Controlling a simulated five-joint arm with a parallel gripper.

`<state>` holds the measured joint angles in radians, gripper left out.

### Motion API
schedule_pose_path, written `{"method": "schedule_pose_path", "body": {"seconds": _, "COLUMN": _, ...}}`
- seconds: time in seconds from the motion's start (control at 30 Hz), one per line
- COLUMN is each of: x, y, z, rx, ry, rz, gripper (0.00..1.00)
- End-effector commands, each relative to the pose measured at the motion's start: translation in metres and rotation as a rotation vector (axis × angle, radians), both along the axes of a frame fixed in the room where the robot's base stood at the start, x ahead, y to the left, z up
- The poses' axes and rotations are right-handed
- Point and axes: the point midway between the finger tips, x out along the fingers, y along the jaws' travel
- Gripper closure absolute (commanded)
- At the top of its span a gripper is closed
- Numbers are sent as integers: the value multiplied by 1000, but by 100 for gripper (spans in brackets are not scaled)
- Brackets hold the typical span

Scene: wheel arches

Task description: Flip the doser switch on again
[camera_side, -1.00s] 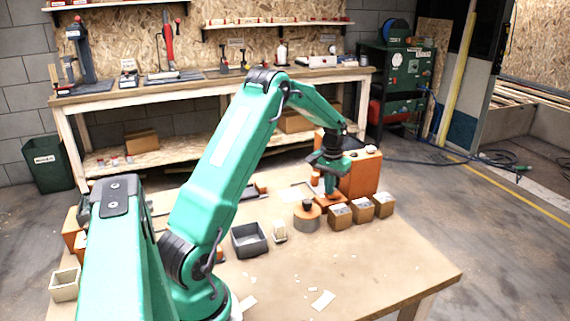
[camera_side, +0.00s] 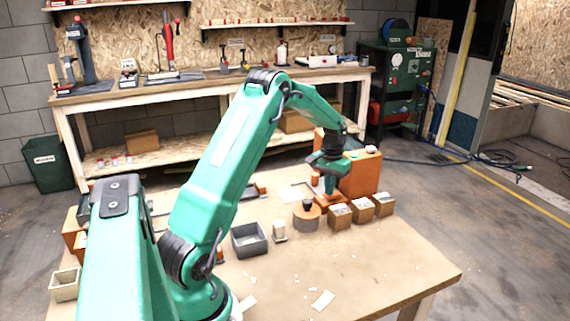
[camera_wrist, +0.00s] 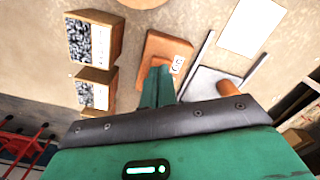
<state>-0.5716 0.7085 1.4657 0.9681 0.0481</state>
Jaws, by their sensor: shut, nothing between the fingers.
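The doser seems to be the orange housing (camera_side: 360,174) at the back right of the table in the side view. A low orange block (camera_side: 330,200) sits at its foot. In the wrist view an orange block (camera_wrist: 168,45) carries a small white marked plate (camera_wrist: 177,64). My gripper (camera_side: 329,190) points down at the low block, its fingers together and empty. In the wrist view my gripper's fingertips (camera_wrist: 158,72) overlap the block beside the plate. The switch lever is not clear behind the fingers, and I cannot tell its position or whether I touch it.
Several small boxes (camera_side: 340,216) with grey contents stand just in front of the block. A grey open bin (camera_side: 249,240) lies further left. The front right of the table (camera_side: 400,260) is clear.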

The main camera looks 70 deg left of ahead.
Motion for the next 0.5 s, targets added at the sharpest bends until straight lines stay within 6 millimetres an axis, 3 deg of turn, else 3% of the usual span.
{"method": "schedule_pose_path", "body": {"seconds": 0.5, "x": 0, "y": 0, "z": 31, "rx": 1, "ry": -2, "rz": 0, "gripper": 100}}
